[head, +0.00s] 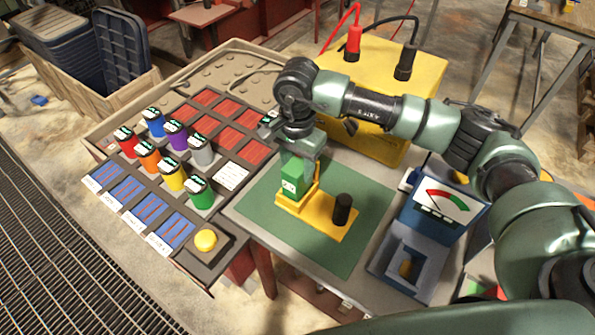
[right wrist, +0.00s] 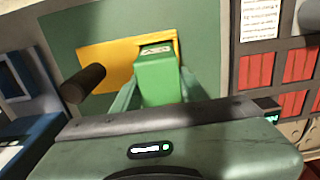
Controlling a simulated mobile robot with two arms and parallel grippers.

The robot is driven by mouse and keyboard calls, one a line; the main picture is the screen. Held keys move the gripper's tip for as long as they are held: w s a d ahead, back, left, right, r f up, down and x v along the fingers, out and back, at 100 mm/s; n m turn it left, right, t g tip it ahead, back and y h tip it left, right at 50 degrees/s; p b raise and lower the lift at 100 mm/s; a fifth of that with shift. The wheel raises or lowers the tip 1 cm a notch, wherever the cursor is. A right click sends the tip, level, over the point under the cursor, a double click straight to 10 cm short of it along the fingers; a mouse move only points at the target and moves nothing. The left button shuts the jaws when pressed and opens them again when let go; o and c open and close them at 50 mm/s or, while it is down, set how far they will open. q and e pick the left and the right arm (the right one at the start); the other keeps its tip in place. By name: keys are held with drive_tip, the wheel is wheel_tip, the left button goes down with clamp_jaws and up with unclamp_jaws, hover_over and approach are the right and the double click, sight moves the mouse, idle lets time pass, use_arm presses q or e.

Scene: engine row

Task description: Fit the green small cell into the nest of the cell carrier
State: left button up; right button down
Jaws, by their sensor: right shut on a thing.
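The green small cell (head: 293,180) is upright in my right gripper (head: 298,172), which is shut on it. It stands at the left end of the yellow cell carrier (head: 328,222), at the nest. In the right wrist view the cell (right wrist: 160,78) shows between the fingers, over the yellow carrier (right wrist: 107,57). Whether its base is fully seated in the nest is hidden. The carrier lies on the green mat (head: 262,205) and has a black upright knob (head: 343,208) at its other end. My left gripper does not show.
Left of the mat is a rack with several coloured cells, such as a green one (head: 200,192), and a yellow button (head: 206,240). A blue tester (head: 405,262) with a meter stands on the right. A big yellow battery (head: 425,75) with red and black terminals stands behind.

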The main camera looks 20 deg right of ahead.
wheel_tip(320, 180, down, 2)
drive_tip(key=shift+f, duration=0.4)
drive_tip(key=c, duration=0.8)
unclamp_jaws()
